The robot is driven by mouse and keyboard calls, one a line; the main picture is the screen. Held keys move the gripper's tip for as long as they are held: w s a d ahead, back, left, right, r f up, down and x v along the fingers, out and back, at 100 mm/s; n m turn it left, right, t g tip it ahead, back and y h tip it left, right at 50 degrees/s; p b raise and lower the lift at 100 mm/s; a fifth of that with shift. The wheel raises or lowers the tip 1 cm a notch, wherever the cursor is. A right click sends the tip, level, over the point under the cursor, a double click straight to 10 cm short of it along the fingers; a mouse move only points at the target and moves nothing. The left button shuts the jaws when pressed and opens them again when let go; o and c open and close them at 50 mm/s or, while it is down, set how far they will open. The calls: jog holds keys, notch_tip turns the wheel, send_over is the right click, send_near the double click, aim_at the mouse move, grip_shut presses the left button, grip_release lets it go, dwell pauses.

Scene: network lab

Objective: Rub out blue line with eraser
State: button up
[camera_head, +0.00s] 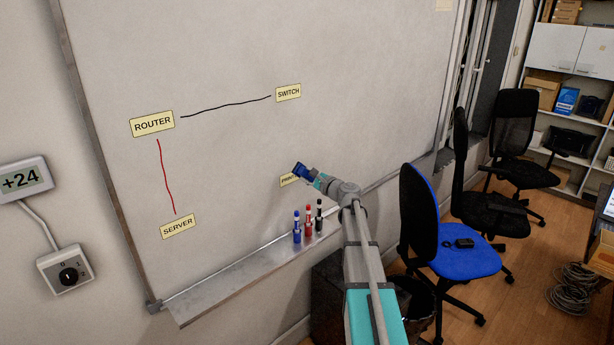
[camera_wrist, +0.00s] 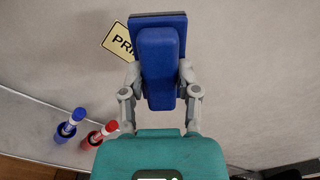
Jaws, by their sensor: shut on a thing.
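My gripper (camera_wrist: 158,98) is shut on a blue eraser (camera_wrist: 160,60) with a dark pad edge at its far side. In the head view the eraser (camera_head: 302,170) is held at the whiteboard (camera_head: 230,60), just above and partly over the yellow printer label (camera_head: 289,180). I cannot tell whether the pad touches the board. A black line (camera_head: 226,106) runs between the router label (camera_head: 152,124) and the switch label (camera_head: 288,92). A red line (camera_head: 166,176) runs from the router label down to the server label (camera_head: 178,226). No blue line shows on the visible board.
Blue (camera_head: 296,228), red (camera_head: 308,222) and black (camera_head: 319,216) markers stand upright on the tray (camera_head: 230,272) below the board. A blue chair (camera_head: 455,250) and black chairs stand right of my arm. The board's middle is clear.

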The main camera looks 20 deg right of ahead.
jog(key=shift+v, duration=1.55)
